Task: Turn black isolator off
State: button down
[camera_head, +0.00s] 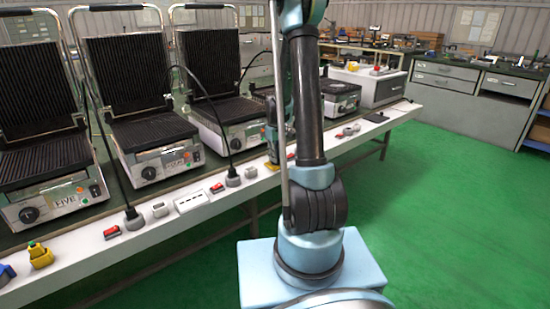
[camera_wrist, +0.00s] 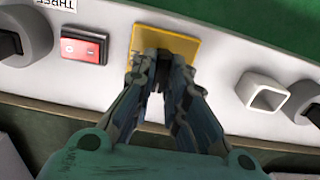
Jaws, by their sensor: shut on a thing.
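In the wrist view, a yellow plate (camera_wrist: 165,38) is fixed on the white panel, and the black isolator on it is mostly hidden by my fingers. My gripper (camera_wrist: 162,62) is over the plate, its two fingers closed in on the dark part in the middle. How far the isolator is turned cannot be told. In the head view, the yellow plate (camera_head: 272,167) shows as a small patch on the bench's front panel, just left of my arm. The gripper there is largely behind my arm.
A red rocker switch (camera_wrist: 84,47) is left of the plate, and a grey square socket (camera_wrist: 265,94) is on its right. Contact grills (camera_head: 150,135) with cables line the bench. Green floor is free at right.

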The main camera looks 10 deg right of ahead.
jog(key=c, duration=1.6)
grip_release()
notch_tip(320, 180, up, 12)
